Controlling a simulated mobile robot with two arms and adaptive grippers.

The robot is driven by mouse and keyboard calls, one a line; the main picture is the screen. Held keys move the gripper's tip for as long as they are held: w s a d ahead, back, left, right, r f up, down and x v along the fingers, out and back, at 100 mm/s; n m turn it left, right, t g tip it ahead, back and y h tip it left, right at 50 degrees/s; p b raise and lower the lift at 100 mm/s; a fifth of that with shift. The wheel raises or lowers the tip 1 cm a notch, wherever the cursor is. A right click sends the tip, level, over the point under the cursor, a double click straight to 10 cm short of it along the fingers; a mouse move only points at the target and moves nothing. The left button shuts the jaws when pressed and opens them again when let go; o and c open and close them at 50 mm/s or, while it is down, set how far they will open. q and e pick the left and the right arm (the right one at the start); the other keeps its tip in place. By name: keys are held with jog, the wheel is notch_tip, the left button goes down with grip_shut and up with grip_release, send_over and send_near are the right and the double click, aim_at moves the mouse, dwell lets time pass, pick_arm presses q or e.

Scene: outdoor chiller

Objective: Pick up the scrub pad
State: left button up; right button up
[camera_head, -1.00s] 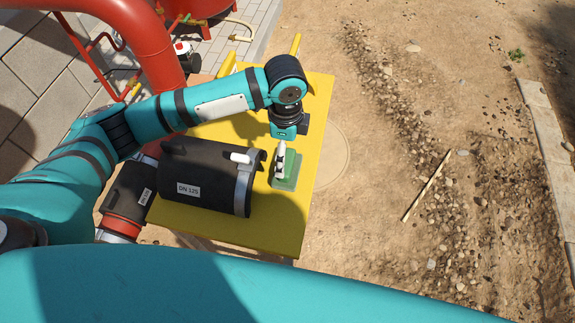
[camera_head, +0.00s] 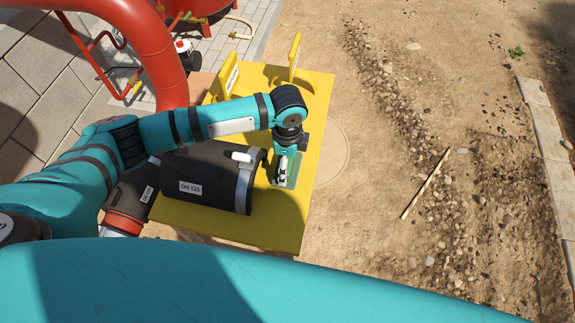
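The green scrub pad (camera_head: 295,178) lies on the yellow table top (camera_head: 255,228), near its right edge. My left gripper (camera_head: 283,173) points down directly over the pad, with its pale fingers in front of the pad's middle. The fingers overlap each other in this view, so their opening does not show. I cannot tell whether they touch the pad. The gripper hides part of the pad. My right gripper is out of view.
A dark pipe section marked DN 125 (camera_head: 202,180) lies on the table close left of the pad. Yellow uprights (camera_head: 294,57) stand at the table's back. A red pipe (camera_head: 150,45) rises behind left. Bare ground lies to the right.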

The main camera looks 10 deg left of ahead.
pick_arm(q)
jog(key=c, duration=0.6)
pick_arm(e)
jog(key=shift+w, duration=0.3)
pick_arm(q)
jog(key=shift+r, duration=0.1)
jog(key=shift+r, duration=0.4)
notch_tip(320, 180, up, 2)
jog(key=shift+r+b, duration=0.15)
jog(key=shift+b, duration=0.35)
jog(key=shift+s+a+r+b, duration=0.1)
jog(key=shift+s+r+b, duration=0.2)
jog(key=shift+s, duration=2.4)
jog(key=shift+s+d+r+b, duration=0.1)
jog(key=shift+s+r+b, duration=0.25)
jog(key=shift+s, duration=2.3)
jog(key=shift+s+a+r+b, duration=0.1)
jog(key=shift+s+r+b, duration=0.2)
jog(key=shift+s, duration=2.4)
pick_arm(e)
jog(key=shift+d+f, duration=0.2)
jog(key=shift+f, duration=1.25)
